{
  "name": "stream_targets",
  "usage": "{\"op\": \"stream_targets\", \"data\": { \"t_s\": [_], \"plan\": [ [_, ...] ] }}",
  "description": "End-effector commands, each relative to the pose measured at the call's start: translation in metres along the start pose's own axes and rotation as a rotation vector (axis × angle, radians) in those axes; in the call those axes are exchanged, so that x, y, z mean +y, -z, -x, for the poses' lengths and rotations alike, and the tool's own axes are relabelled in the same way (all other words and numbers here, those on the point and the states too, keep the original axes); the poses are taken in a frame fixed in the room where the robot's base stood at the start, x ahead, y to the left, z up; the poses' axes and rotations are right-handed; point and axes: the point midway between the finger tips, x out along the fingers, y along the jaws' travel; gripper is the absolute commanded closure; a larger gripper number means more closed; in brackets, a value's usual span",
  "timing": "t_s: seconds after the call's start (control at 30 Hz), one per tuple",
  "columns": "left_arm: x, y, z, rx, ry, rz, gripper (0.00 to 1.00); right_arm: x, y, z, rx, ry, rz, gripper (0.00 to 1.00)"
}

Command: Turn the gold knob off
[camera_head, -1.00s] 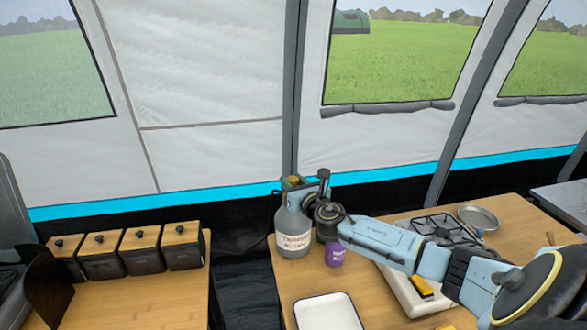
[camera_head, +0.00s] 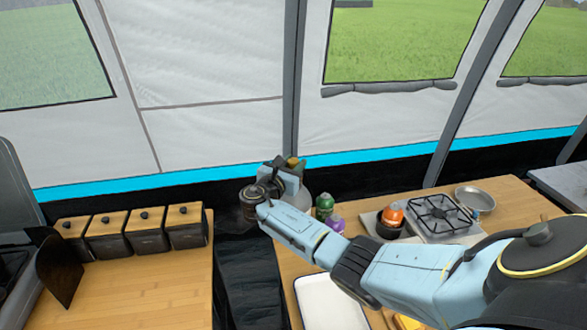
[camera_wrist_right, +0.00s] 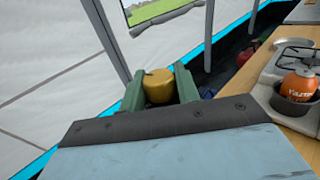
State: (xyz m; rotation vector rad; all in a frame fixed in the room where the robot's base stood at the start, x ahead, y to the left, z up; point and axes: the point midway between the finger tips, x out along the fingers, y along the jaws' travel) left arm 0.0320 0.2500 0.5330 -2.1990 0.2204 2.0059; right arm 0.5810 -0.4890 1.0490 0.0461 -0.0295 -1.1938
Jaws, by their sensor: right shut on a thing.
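The gold knob (camera_head: 293,162) sits on top of a grey gas bottle (camera_head: 302,199) at the back left of the right-hand table. In the right wrist view the knob (camera_wrist_right: 158,86) is between the two green fingers of my right gripper (camera_wrist_right: 160,92), which is shut on it. In the head view my right gripper (camera_head: 284,168) is at the bottle's top, and my right forearm hides much of the bottle. The knob's underside is hidden. My left gripper is not in view.
Right of the bottle stand a green canister (camera_head: 324,206), a purple can (camera_head: 337,223) and an orange canister (camera_head: 393,214) beside a camping stove (camera_head: 440,213). A white tray (camera_head: 325,298) lies in front. Lidded dark boxes (camera_head: 147,235) line the left table. A dark gap separates the tables.

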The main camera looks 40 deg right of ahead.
Motion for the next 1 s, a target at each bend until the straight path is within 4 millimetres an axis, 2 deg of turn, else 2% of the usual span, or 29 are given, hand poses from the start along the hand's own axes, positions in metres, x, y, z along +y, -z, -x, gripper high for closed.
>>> {"op": "stream_targets", "data": {
  "t_s": [0.1, 0.4, 1.0],
  "plan": [
    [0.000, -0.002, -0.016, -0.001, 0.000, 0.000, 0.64, 0.002, 0.002, 0.000, -0.007, 0.089, -0.006, 0.91],
    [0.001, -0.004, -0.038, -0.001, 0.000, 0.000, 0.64, 0.002, 0.001, -0.001, -0.016, 0.246, -0.005, 0.91],
    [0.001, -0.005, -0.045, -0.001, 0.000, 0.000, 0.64, 0.001, -0.003, -0.001, -0.021, 0.307, -0.005, 0.91]
  ]
}}
